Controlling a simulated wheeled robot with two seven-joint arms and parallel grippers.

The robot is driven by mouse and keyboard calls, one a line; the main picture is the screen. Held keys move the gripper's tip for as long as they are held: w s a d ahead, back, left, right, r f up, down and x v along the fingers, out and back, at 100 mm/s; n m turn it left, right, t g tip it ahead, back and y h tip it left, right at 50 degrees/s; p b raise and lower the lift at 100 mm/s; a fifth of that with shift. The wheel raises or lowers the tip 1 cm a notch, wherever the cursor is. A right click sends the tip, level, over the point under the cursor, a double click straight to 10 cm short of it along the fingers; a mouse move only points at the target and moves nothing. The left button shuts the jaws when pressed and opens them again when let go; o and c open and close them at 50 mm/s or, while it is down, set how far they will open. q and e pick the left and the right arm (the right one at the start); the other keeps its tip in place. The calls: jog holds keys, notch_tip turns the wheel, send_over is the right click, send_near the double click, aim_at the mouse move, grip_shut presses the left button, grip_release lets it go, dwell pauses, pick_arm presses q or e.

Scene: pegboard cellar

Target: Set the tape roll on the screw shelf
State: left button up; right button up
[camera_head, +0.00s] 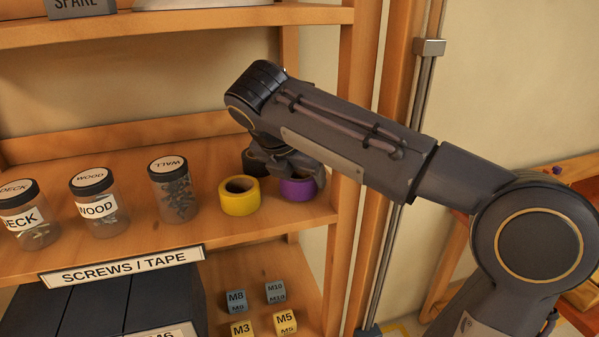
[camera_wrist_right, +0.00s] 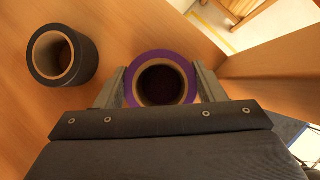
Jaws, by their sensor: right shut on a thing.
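A purple tape roll (camera_head: 298,189) is at the right end of the shelf labelled SCREWS / TAPE (camera_head: 130,235). It also shows in the right wrist view (camera_wrist_right: 183,68), between the two fingers of my right gripper (camera_wrist_right: 160,88). My right gripper (camera_head: 285,165) is shut on this roll, reaching in from above and behind it. The roll is upright, hole facing up, and appears at shelf level; I cannot tell whether it bears on the wood. My left gripper is not in view.
A yellow tape roll (camera_head: 239,196) stands just left of the purple one. A black tape roll (camera_wrist_right: 62,55) is close by. Screw jars labelled WALL (camera_head: 174,190), WOOD (camera_head: 99,204) and DECK (camera_head: 30,216) stand further left. A shelf upright (camera_head: 350,150) is on the right.

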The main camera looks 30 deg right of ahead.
jog(key=shift+f, duration=0.25)
jog(key=shift+f, duration=0.15)
jog(key=o, duration=0.7)
jog(key=shift+o, duration=0.2)
